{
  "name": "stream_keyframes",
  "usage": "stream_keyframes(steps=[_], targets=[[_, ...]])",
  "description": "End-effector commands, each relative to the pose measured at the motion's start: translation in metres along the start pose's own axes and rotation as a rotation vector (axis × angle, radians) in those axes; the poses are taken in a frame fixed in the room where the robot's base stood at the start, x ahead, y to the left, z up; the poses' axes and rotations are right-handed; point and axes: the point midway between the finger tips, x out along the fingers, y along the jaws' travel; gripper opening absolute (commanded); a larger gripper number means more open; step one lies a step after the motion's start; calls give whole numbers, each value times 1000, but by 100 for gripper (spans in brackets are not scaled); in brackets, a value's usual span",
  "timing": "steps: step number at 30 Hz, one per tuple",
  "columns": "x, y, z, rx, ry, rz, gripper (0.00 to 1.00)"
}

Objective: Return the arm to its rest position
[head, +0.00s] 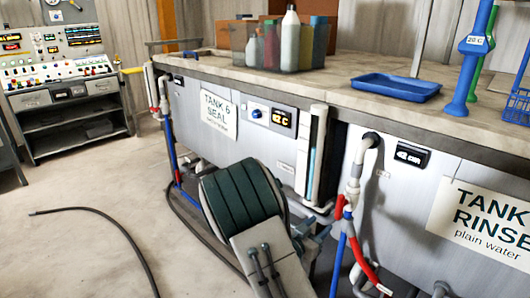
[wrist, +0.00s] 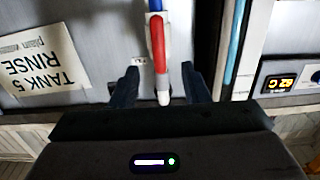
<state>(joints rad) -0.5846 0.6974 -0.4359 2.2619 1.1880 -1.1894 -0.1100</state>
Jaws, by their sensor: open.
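My gripper (wrist: 160,88) is open in the wrist view, its two dark fingers spread apart with nothing held between them. A red, white and blue pipe (wrist: 160,55) on the tank front shows beyond the gap; I cannot tell how far away it is. In the head view my arm, with a dark green ribbed part, is low in front of the tanks, near the tank 6 seal panel (head: 219,112). The fingers are mostly hidden there behind my arm.
The tank 5 rinse sign (wrist: 40,60) appears upside down in the wrist view. A bin of bottles (head: 262,46), a blue tray (head: 395,88) and a blue stand (head: 468,75) are on the counter. A black hose (head: 115,222) lies on the floor. A control console (head: 62,85) stands back left.

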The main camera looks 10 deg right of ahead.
Motion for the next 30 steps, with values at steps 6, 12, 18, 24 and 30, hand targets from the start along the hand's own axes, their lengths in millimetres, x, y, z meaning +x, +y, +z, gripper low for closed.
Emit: stream_keyframes(steps=[6, 12, 18, 24, 30], targets=[[-7, -21, -34, 95, -282, -155, 42], [-44, -41, -80, 136, -582, -383, 42], [-100, -36, -139, 79, -816, -602, 42], [-160, 1, -198, -78, -982, -767, 42], [-207, 70, -246, -314, -1103, -818, 42]])
